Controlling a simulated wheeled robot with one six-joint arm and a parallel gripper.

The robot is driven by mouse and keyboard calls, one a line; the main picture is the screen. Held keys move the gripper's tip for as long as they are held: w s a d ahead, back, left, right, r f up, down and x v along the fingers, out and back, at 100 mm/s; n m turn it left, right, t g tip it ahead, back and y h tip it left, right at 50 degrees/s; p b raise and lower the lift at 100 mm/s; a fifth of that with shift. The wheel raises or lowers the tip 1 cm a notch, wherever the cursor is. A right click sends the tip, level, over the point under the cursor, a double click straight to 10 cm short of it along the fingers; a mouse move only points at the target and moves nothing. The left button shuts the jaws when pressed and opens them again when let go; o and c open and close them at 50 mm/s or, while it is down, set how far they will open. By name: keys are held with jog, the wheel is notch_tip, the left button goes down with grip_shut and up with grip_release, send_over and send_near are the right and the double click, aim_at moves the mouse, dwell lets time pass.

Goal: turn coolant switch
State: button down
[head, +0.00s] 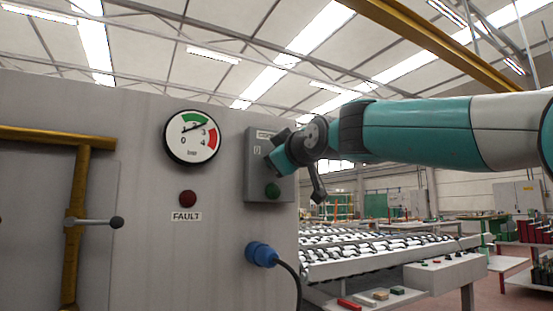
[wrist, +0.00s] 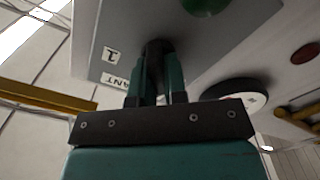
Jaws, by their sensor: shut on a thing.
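The coolant switch box (head: 252,185) is a grey box on the machine panel, with a label at its top, a "0" mark at its left and a green lamp (head: 272,191) low on its face. My gripper (head: 274,160) reaches in from the right and covers the switch in the head view. In the wrist view, my gripper's two fingers (wrist: 157,75) are shut on the dark switch knob (wrist: 156,46), one on each side. A "1" mark and part of the label show beside the knob. The knob's exact angle is hard to tell.
A pressure gauge (head: 192,137) sits left of the box, with a red FAULT lamp (head: 188,198) below it. A blue plug with cable (head: 261,254) sticks out below. A yellow pipe with a lever (head: 97,221) is at far left. A roller conveyor (head: 380,252) stands right.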

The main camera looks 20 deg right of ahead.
jog(key=c, duration=1.2)
grip_release()
jog(key=shift+o, duration=0.2)
jog(key=shift+s, duration=0.15)
jog(key=s+d+b, duration=0.3)
jog(key=s+b, duration=0.8)
jog(key=s, duration=0.6)
jog(key=shift+d, duration=0.2)
